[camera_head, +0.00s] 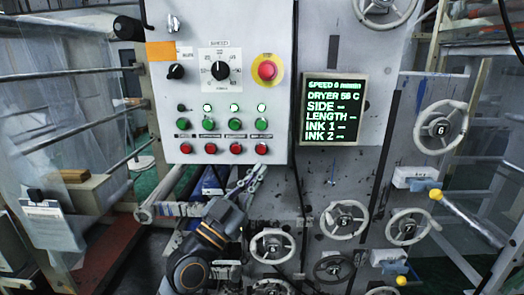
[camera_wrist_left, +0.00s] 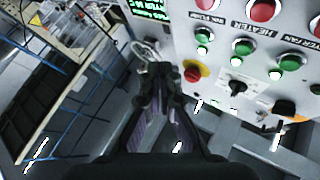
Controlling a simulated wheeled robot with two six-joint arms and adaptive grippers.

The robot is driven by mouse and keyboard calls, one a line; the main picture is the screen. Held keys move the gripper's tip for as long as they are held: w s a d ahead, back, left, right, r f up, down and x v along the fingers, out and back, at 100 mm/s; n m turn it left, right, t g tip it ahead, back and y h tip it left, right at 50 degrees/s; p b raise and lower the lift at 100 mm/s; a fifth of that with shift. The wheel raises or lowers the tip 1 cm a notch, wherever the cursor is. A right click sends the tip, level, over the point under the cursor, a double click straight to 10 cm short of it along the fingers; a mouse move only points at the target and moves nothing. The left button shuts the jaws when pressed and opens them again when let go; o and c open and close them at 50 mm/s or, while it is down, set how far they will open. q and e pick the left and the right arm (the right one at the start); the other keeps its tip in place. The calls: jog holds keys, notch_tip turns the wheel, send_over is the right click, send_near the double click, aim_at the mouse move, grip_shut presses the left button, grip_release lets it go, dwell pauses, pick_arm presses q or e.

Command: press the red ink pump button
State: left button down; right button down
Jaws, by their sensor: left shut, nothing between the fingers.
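The control panel (camera_head: 225,95) carries a lower row of red buttons. The red ink pump button (camera_head: 261,148) is the rightmost of that row. It also shows at the top of the left wrist view (camera_wrist_left: 207,4), partly cut by the edge, beside a label that reads as ink pump. My left gripper (camera_head: 257,173) is shut and empty, its tips just below the red ink pump button in the head view. In the left wrist view the shut fingers (camera_wrist_left: 159,70) point toward the panel, with the button up and to the right. Contact cannot be told. My right gripper is not seen.
Green buttons (camera_head: 236,124) sit above the red ones. A red emergency stop on yellow (camera_head: 267,71) and a speed dial (camera_head: 220,70) are higher. A display (camera_head: 335,109) stands to the right. Handwheels (camera_head: 272,245) lie below and right.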

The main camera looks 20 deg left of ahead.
pick_arm(q)
jog(key=shift+w, duration=0.1)
jog(key=b, duration=0.2)
send_near(261, 149)
jog(key=shift+w+d+r, duration=1.85)
jog(key=shift+w+d, duration=0.1)
jog(key=shift+w, duration=0.1)
jog(key=shift+w+a+b, duration=0.1)
jog(key=shift+w+b, duration=0.15)
jog(key=shift+b, duration=0.15)
jog(key=shift+w, duration=0.15)
